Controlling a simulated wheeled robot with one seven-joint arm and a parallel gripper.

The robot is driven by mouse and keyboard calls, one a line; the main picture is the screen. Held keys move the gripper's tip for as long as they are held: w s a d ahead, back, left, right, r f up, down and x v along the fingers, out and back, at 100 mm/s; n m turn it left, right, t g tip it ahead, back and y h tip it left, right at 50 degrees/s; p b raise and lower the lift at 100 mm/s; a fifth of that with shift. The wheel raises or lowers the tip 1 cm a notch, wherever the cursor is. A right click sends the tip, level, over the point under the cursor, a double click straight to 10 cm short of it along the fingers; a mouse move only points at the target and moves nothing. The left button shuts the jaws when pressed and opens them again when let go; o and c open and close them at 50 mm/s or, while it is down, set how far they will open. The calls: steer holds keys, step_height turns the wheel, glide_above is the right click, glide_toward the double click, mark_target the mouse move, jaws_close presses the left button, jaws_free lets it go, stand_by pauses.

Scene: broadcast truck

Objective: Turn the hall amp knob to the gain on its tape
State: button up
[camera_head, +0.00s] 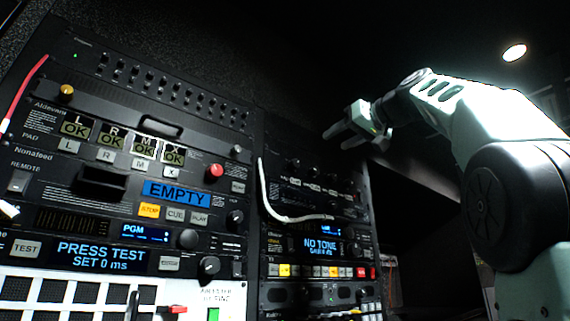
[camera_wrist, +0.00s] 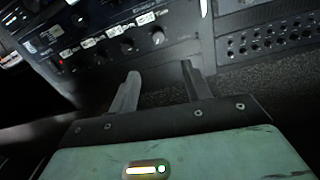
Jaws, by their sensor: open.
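A dark amp panel with a row of small black knobs (camera_head: 313,171) and white tape labels (camera_head: 312,186) sits high in the right rack. In the wrist view its knobs (camera_wrist: 157,37) and tapes (camera_wrist: 145,18) lie beyond the fingertips. The tape writing is too small to read, so I cannot tell which knob is the hall amp's. My gripper (camera_head: 331,143) is open and empty, above and to the right of that row in the head view. In the wrist view my gripper (camera_wrist: 160,70) has its two fingers apart, with nothing between them.
A white cable (camera_head: 266,195) hangs in front of the right rack, below the tapes. The left rack holds an EMPTY display (camera_head: 177,194), a red knob (camera_head: 215,170) and several buttons.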

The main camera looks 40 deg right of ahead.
mark_target(296, 163)
steer(key=w+p, duration=0.2)
steer(key=w, duration=0.3)
steer(key=w+d+p, duration=0.1)
steer(key=w+p, duration=0.1)
steer(key=w, duration=0.3)
steer(key=w+p, duration=0.1)
steer(key=w, duration=0.4)
steer(key=shift+w+d+r+p, duration=0.1)
steer(key=shift+w+d+p, duration=0.2)
steer(key=shift+p, duration=0.1)
steer(key=shift+w, duration=0.6)
steer(key=shift+f, duration=0.2)
steer(key=c, duration=1)
